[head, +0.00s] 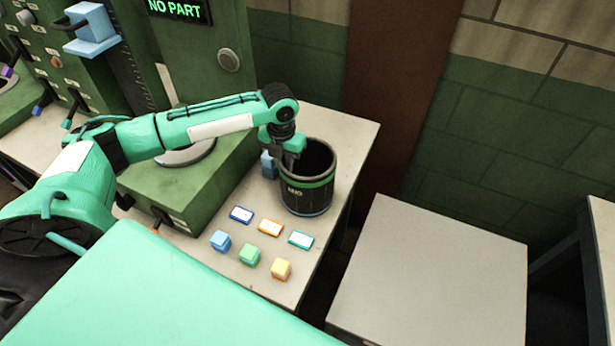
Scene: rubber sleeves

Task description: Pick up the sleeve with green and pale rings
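No sleeve with green and pale rings can be made out in the head view. A dark round bin (307,199) with a green band and the letters "MID" stands on the pale bench; its inside is too dark to read. My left gripper (289,158) points down at the bin's left rim. Its fingertips are small and partly hidden, so I cannot tell whether it is open or holds anything. My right gripper is out of view.
Blue (220,241), green (250,255) and orange (281,269) blocks sit on the bench (245,284) near several coloured tags. A blue object (268,165) is left of the bin. A green machine (185,190) stands left. The pale table (435,270) at right is bare.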

